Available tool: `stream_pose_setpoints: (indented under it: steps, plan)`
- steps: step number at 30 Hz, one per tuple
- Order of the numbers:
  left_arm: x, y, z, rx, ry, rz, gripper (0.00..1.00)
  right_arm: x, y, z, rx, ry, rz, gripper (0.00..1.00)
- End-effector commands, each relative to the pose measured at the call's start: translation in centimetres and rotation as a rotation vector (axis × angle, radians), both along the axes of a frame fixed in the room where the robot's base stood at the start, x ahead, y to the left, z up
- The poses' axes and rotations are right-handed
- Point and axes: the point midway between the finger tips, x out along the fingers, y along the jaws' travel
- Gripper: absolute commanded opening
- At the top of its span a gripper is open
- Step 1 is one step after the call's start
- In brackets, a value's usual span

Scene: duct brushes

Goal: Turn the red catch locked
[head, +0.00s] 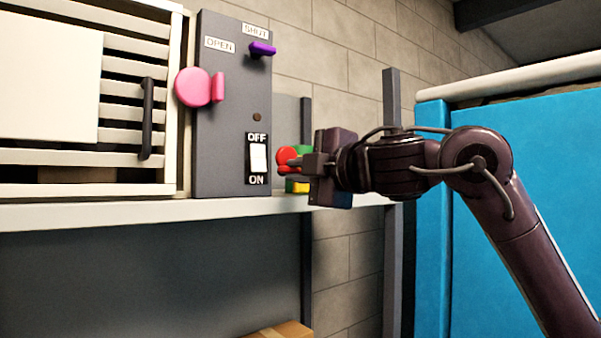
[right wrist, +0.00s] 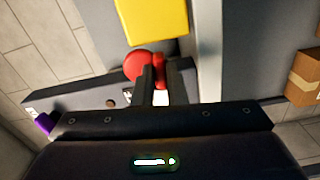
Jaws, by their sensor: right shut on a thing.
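The red catch (head: 287,157) is a round red knob at the right side of the grey control panel (head: 230,110). It also shows in the right wrist view (right wrist: 138,65), just beyond my fingertips. My right gripper (head: 292,163) reaches in from the right and is shut on the red catch. In the right wrist view its two fingers (right wrist: 160,78) are close around a red part of the catch. The fingers hide some of the catch, so its exact angle is hard to tell. My left gripper is not in view.
The panel carries a pink knob (head: 194,87), a purple lever (head: 262,49) and a white OFF/ON switch (head: 258,158). A yellow and green block (head: 300,186) sits just below the catch. A slatted vent (head: 120,120) with a dark handle is left; a blue panel (head: 520,170) is right.

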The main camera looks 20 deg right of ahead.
Motion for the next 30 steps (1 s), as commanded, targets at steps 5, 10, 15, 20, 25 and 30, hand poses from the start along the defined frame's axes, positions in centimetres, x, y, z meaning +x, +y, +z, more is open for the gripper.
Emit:
stream_pose_setpoints:
  steps: [5, 10, 15, 20, 25, 30]
  plan:
    - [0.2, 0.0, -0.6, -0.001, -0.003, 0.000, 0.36, 0.0, 0.1, -0.1, 0.141, 0.049, 0.004, 0.00]
    - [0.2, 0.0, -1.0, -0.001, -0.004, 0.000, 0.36, 0.0, 0.1, -0.1, 0.293, 0.104, 0.005, 0.00]
    - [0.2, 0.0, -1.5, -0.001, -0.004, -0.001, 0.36, 0.0, 0.1, -0.1, 0.444, 0.160, 0.004, 0.00]
    - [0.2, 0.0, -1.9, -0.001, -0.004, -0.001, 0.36, 0.0, 0.1, 0.0, 0.588, 0.211, 0.004, 0.00]
    - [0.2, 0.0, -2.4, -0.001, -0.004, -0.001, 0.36, 0.0, 0.1, 0.0, 0.742, 0.265, 0.003, 0.00]
    - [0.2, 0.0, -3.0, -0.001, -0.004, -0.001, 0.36, -0.1, 0.1, 0.0, 0.892, 0.320, 0.004, 0.00]
